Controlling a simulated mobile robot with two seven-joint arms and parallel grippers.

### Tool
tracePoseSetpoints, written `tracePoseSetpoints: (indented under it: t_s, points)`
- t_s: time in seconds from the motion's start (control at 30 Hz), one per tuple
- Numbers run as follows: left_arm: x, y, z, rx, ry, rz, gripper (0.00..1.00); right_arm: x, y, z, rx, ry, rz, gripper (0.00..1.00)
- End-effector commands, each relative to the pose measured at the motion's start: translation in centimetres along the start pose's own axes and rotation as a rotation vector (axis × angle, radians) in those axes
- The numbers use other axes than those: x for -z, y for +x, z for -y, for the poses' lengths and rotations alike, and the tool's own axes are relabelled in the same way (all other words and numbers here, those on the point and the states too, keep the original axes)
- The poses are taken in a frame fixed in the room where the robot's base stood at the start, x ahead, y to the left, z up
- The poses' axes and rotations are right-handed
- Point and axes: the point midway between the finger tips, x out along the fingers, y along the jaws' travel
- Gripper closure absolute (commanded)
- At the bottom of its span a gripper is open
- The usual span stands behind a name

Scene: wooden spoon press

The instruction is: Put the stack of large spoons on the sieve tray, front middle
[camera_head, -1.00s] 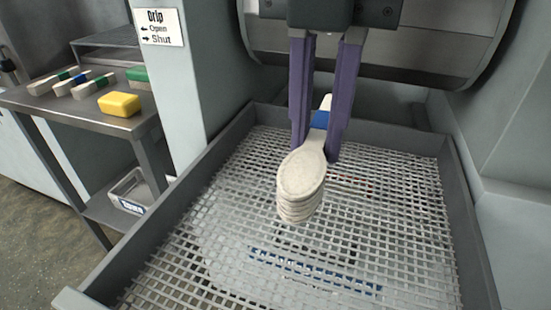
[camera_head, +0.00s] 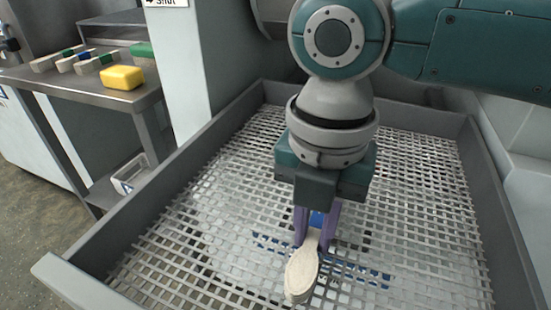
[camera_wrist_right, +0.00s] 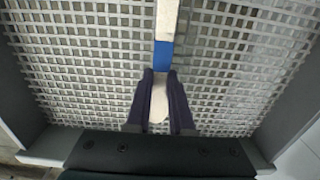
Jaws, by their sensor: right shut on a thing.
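The stack of large spoons (camera_head: 302,275) is pale wood, with a blue band on the handle. My right gripper (camera_head: 317,235) is shut on it near the band, with the bowls toward the front. The stack is over the front middle of the sieve tray (camera_head: 215,215), a white mesh in a grey frame. I cannot tell whether it touches the mesh. In the right wrist view, the blue-banded handle (camera_wrist_right: 163,57) runs between the purple fingers (camera_wrist_right: 160,82) over the mesh. The lower spoons are mostly hidden. My left gripper is out of view.
The raised grey rim (camera_head: 120,225) surrounds the tray. At the left, a metal side table (camera_head: 60,90) holds a yellow block (camera_head: 122,77), a green block (camera_head: 143,54) and several small banded items. The mesh around the stack looks clear.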

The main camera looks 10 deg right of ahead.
Motion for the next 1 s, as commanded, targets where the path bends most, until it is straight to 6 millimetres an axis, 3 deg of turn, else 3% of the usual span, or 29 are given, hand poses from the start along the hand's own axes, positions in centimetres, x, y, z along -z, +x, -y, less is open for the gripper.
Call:
tracePoseSetpoints:
  t_s: [0.03,0.4,0.43,0.67,1.0]
  points:
    - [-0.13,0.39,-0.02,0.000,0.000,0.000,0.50,0.01,0.74,-0.01,0.000,0.000,0.000,1.00]
    - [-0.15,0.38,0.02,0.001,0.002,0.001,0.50,-0.02,1.06,-0.01,-0.001,0.001,0.001,1.00]
    - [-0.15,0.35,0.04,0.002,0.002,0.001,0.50,-0.03,1.02,-0.02,-0.001,0.001,0.001,0.77]
    - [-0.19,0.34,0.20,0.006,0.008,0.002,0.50,-0.02,0.98,-0.01,-0.001,0.000,0.001,0.51]
    - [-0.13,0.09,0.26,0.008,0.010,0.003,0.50,-0.05,0.36,-0.02,-0.001,0.000,0.002,0.49]
